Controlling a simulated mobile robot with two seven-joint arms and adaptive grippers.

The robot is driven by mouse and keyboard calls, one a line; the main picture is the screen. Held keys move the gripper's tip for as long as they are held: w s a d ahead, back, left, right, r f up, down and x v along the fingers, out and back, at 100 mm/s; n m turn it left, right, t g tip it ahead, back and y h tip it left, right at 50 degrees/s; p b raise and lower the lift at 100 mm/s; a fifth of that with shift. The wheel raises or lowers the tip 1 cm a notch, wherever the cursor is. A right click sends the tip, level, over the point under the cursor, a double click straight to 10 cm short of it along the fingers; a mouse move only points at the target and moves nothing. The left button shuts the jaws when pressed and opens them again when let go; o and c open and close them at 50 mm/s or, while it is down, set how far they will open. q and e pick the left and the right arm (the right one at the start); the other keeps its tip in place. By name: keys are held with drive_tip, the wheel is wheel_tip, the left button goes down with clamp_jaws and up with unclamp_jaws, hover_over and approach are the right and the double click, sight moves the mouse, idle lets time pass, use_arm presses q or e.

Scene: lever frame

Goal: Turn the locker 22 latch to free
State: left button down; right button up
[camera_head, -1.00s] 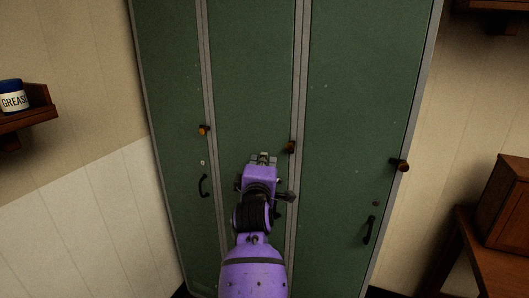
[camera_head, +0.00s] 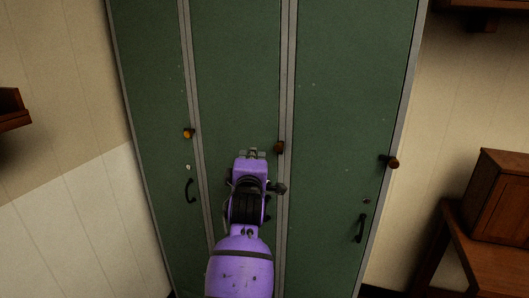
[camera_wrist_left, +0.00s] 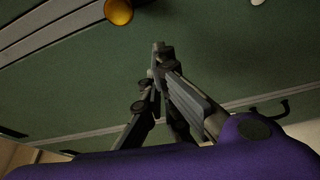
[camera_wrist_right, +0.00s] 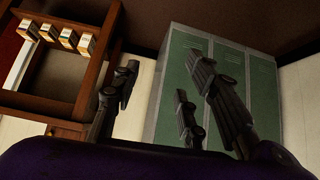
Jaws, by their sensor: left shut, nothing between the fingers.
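Green lockers stand ahead in the head view, with three tall doors side by side. Small knob-like latches show at the left door (camera_head: 188,133), the middle door (camera_head: 279,147) and the right door (camera_head: 390,161). I cannot read any number, so I cannot tell which is locker 22's. My left gripper (camera_head: 251,155) is shut and empty in front of the middle door, left of its latch and apart from it. In the left wrist view its fingertips (camera_wrist_left: 160,50) are together, with an orange knob (camera_wrist_left: 118,11) at the top edge. My right gripper (camera_wrist_right: 160,88) is open and empty, far from the lockers.
Black handles sit low on the left door (camera_head: 188,190) and right door (camera_head: 361,228). A wooden box (camera_head: 503,197) stands on a wooden table at right. A shelf edge (camera_head: 12,108) juts in at left. The right wrist view shows a wooden rack with small boxes (camera_wrist_right: 68,38).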

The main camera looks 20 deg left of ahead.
sight(267, 147)
use_arm(q)
drive_tip(key=x, duration=0.4)
drive_tip(key=shift+a, duration=0.2)
drive_tip(key=d, duration=0.3)
drive_tip(key=shift+s+d+f+p, duration=0.1)
drive_tip(key=shift+d+p, duration=0.2)
drive_tip(key=shift+s+d, duration=0.1)
drive_tip(key=shift+d, duration=0.2)
drive_tip(key=shift+f, duration=0.15)
use_arm(e)
drive_tip(key=shift+s+a, duration=0.3)
drive_tip(key=shift+a, duration=0.1)
use_arm(q)
drive_tip(key=shift+d+f+b, duration=0.3)
drive_tip(key=shift+d+f, duration=0.1)
drive_tip(key=shift+d, duration=0.1)
drive_tip(key=shift+r, duration=0.1)
use_arm(e)
drive_tip(key=shift+f, duration=0.15)
